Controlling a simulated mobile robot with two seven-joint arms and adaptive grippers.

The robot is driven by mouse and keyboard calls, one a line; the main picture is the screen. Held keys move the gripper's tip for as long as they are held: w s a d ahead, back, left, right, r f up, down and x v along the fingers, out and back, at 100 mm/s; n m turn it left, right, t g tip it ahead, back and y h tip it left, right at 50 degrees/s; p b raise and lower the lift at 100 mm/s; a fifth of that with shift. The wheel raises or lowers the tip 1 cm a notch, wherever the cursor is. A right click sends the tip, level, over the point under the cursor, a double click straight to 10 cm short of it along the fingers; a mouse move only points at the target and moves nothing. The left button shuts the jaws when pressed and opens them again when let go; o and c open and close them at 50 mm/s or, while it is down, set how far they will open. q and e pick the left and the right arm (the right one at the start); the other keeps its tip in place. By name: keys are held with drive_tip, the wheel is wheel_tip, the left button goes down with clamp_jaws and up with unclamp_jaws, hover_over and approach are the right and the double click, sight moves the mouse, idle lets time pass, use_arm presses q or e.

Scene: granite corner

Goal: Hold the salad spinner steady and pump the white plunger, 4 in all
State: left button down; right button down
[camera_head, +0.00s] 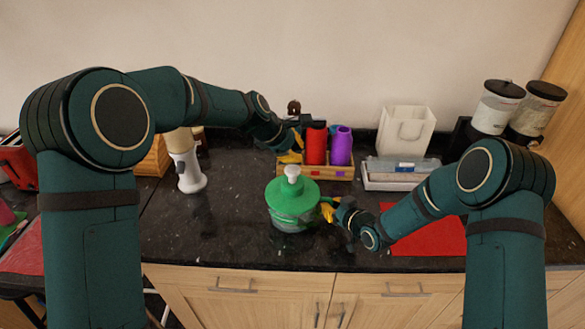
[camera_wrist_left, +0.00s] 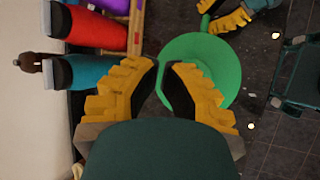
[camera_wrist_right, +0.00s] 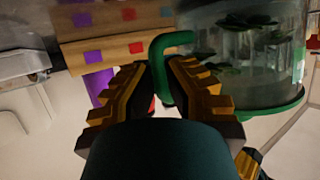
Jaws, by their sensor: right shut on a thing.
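The salad spinner has a green lid (camera_head: 287,199) and a white plunger (camera_head: 292,173) standing up at its top centre. Its clear bowl (camera_wrist_right: 255,55) shows dark green leaves inside in the right wrist view. My right gripper (camera_head: 328,209) is shut on the spinner's green side handle (camera_wrist_right: 162,50), at the right of the bowl. My left gripper (camera_head: 297,153) is behind and above the spinner, apart from the plunger. The plunger is not visible there.
A wooden rack (camera_head: 325,174) with red (camera_head: 316,147) and purple (camera_head: 341,147) cylinders stands close behind the spinner. A white appliance (camera_head: 189,172) stands to the left. A red mat (camera_head: 430,236) lies to the right. The dark counter left of the spinner is clear.

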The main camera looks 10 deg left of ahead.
sight(295, 165)
use_arm(q)
drive_tip(key=shift+r, duration=2.35)
wheel_tip(295, 165, up, 4)
drive_tip(key=shift+f, duration=0.1)
idle(0.3)
drive_tip(key=shift+f, duration=0.15)
drive_tip(key=shift+f, duration=4.25)
drive_tip(key=shift+f, duration=0.15)
drive_tip(key=shift+f, duration=0.3)
